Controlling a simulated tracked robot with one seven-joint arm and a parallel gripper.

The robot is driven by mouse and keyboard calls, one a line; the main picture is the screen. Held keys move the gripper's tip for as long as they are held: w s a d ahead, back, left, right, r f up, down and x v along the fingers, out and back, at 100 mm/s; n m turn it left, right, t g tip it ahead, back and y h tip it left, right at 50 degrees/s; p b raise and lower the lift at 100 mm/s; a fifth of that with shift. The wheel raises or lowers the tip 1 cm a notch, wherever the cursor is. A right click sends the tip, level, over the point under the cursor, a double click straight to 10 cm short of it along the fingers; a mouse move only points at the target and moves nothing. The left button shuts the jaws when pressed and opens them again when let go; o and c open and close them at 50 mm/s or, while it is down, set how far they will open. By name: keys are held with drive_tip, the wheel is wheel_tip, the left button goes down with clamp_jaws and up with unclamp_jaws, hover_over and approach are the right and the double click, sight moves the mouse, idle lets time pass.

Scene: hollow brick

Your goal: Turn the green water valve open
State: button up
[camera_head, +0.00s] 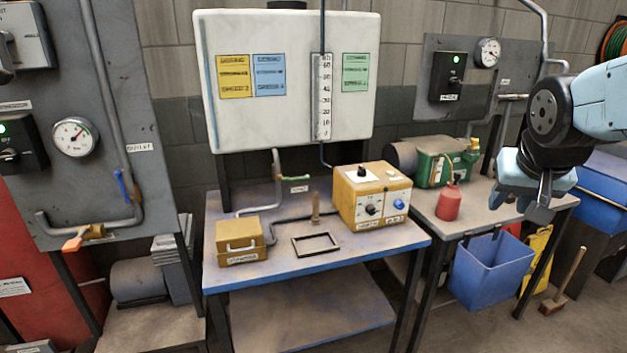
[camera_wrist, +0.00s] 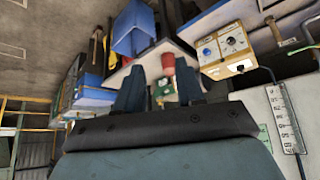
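The green valve handle (camera_head: 293,178) is a small green lever on a grey pipe (camera_head: 277,165) that rises from the back of the blue-edged table, with a small label beside it. It lies roughly level, pointing right. My gripper (camera_head: 535,207) hangs in the air at the right of the head view, far to the right of the valve. In the wrist view my gripper (camera_wrist: 161,72) shows two dark fingers apart with nothing held between them.
The table holds a yellow control box (camera_head: 373,194), a small yellow case (camera_head: 240,241), a black frame (camera_head: 315,244) and an upright wooden-handled tool (camera_head: 315,211). A white gauge board (camera_head: 290,100) stands behind. A red bottle (camera_head: 448,203) and green machine (camera_head: 432,165) stand on the right table.

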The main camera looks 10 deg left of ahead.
drive_tip(key=w+a+f, duration=0.4)
drive_tip(key=w+a, duration=0.3)
drive_tip(key=w, duration=0.4)
drive_tip(key=m+t+y, duration=0.3)
drive_tip(key=m+y, duration=0.4)
drive_tip(key=y, duration=0.7)
approach(298, 178)
drive_tip(key=shift+m, duration=0.3)
drive_tip(key=x, duration=1)
drive_tip(key=shift+w+a+f, duration=0.15)
drive_tip(key=shift+w+f, duration=0.1)
drive_tip(key=shift+w, duration=0.1)
drive_tip(key=shift+c, duration=0.2)
clamp_jaws()
drive_tip(key=shift+f, duration=0.1)
